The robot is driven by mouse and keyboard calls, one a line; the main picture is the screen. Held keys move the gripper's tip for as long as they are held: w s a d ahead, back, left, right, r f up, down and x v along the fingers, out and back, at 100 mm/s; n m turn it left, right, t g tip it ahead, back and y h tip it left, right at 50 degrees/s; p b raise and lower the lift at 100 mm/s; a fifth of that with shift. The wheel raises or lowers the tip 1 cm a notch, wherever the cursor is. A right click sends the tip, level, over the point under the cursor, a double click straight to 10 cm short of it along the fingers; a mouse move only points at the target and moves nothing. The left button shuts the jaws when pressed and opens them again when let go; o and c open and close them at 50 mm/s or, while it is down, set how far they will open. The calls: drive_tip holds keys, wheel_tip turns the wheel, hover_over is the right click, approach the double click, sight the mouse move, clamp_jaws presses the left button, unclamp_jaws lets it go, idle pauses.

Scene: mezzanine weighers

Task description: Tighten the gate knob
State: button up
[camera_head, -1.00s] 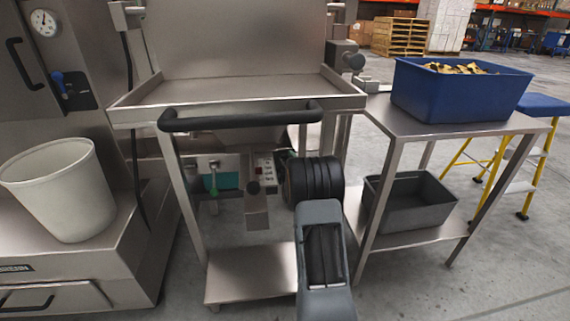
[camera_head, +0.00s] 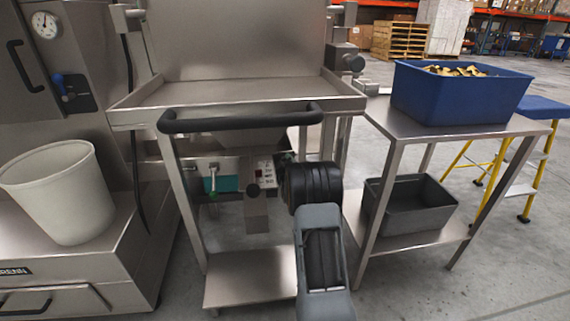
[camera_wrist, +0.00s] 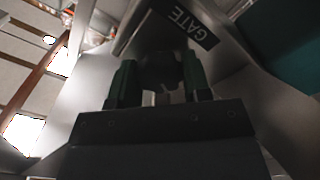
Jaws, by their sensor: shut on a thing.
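The gate knob (camera_wrist: 160,68) is a dark round knob in the wrist view, below a black label (camera_wrist: 194,22) reading GATE. My gripper (camera_wrist: 158,84) has its two green-tipped fingers on either side of the knob and is shut on it. In the head view my dark wrist reaches in under the weigher's tray (camera_head: 235,107). The gate knob and most of my fingers are hidden there by my wrist and the frame.
A black handlebar (camera_head: 240,117) crosses just above my arm. A steel table (camera_head: 375,115) with a blue tub (camera_head: 455,97) and grey bin (camera_head: 410,213) stands right.

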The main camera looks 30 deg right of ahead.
drive_tip(key=shift+c, duration=0.4)
drive_tip(key=shift+m, duration=1.2)
drive_tip(key=m, duration=1)
drive_tip(key=shift+r+m, duration=0.1)
drive_tip(key=shift+m, duration=0.3)
drive_tip(key=o, duration=0.9)
drive_tip(key=shift+d, duration=0.1)
